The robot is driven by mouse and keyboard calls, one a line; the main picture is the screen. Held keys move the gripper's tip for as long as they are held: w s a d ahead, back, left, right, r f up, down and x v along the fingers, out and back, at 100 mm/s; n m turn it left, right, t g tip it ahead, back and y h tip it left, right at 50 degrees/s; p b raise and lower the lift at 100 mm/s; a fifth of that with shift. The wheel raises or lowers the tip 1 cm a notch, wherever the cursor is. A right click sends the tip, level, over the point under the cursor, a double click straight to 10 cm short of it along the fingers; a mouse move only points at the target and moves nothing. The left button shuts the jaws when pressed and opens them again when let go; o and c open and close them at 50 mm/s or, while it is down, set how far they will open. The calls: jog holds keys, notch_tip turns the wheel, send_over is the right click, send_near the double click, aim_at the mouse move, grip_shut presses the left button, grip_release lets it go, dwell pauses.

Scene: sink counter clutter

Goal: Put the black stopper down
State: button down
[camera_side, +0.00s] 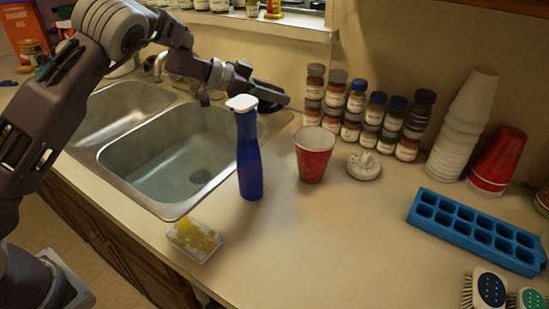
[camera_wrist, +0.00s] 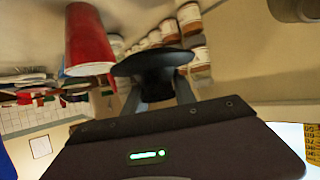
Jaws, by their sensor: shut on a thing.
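The black stopper (camera_wrist: 152,63) shows in the wrist view as a wide dark disc with a narrower part below it. My gripper (camera_wrist: 157,88) is shut on that narrower part, with a finger on each side. In the side view my gripper (camera_side: 268,92) is above the counter near the back right corner of the sink, behind the blue bottle's white cap.
A blue bottle (camera_side: 249,160) stands at the sink's right edge. A red cup (camera_side: 314,158), a white garlic-like item (camera_side: 364,166) and stacked spice jars (camera_side: 357,97) are to the right. A sponge (camera_side: 194,240) lies in front. The counter's front middle is clear beside the blue tray (camera_side: 475,233).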

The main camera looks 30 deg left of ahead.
aim_at(286, 157)
jog(key=d+r, duration=0.3)
jog(key=r, duration=0.1)
jog(key=shift+m+g, duration=0.3)
jog(key=f, duration=1.8)
jog(key=shift+s+d, duration=0.35)
jog(key=shift+s, duration=0.05)
jog(key=c, duration=1)
grip_release()
jog(key=shift+f, duration=0.1)
